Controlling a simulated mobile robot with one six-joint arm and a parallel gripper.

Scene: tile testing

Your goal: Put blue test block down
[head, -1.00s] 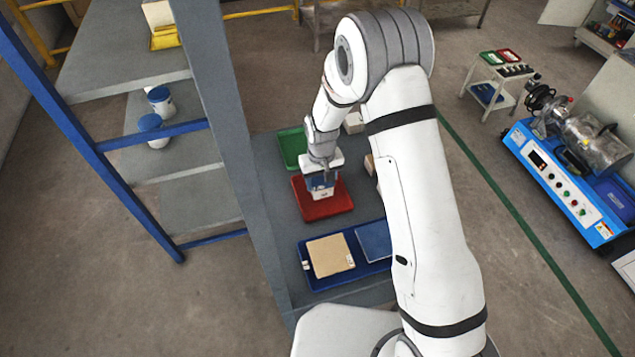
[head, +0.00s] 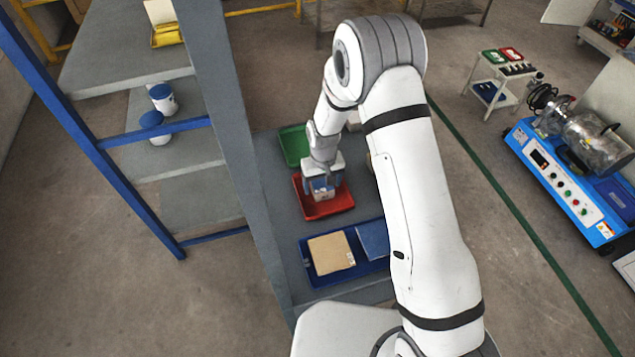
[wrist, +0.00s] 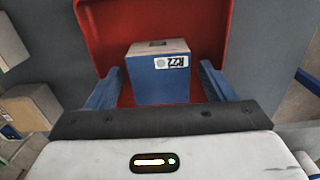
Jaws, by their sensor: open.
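The blue test block (wrist: 158,84) has a tan top and a white label reading R22. It stands in the red tray (wrist: 235,20), between the two fingers of my gripper (wrist: 158,88) in the wrist view. The fingers are open, with a gap on each side of the block. In the head view my gripper (head: 322,188) is low over the red tray (head: 341,203), and the block (head: 321,193) shows only partly beneath it.
A green tray (head: 291,148) lies behind the red one. A blue tray (head: 310,270) with a tan tile (head: 331,253) and a blue tile (head: 373,241) lies in front. A grey post (head: 220,90) and shelves (head: 190,200) stand to the left.

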